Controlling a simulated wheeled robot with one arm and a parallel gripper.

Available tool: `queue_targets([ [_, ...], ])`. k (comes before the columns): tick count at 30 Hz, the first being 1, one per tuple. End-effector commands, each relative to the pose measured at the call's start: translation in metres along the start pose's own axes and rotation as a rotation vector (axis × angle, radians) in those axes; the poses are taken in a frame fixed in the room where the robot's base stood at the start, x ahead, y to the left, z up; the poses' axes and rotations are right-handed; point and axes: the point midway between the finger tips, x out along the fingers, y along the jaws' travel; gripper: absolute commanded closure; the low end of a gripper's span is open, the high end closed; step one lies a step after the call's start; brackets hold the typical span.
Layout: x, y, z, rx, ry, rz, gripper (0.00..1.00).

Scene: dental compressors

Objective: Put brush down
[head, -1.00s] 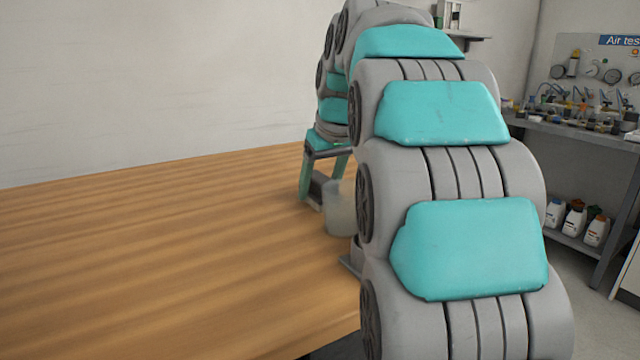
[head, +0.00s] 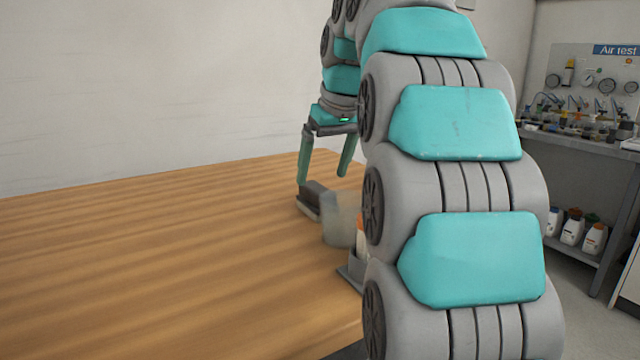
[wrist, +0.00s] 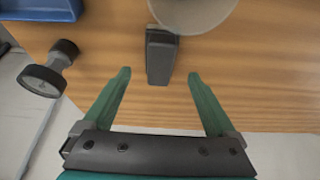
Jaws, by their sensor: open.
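A dark grey block-shaped object (wrist: 160,58), which seems to be the brush, lies on the wooden table near its edge. It also shows in the head view (head: 309,200), beside a translucent tub. I cannot make out any bristles. My gripper (wrist: 159,76) is open with its green fingers spread wide. The block lies beyond the fingertips, lined up with the gap between them, and nothing is held. In the head view my gripper (head: 322,178) points down just above the block.
The translucent round tub (head: 341,222) stands close to the block. A grey holder (head: 352,275) is partly hidden by my arm. The wrist view shows a black double-ended piece (wrist: 48,68) and a blue tray (wrist: 45,8) at left. The table's left side is clear.

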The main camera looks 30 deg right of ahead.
Motion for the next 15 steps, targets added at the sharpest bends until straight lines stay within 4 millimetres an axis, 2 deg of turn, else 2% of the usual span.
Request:
queue_targets([
  [10,-0.045,0.0,-0.002,0.0,0.003,0.0,0.08],
  [15,-0.057,0.0,-0.001,0.001,0.003,0.0,0.08],
])
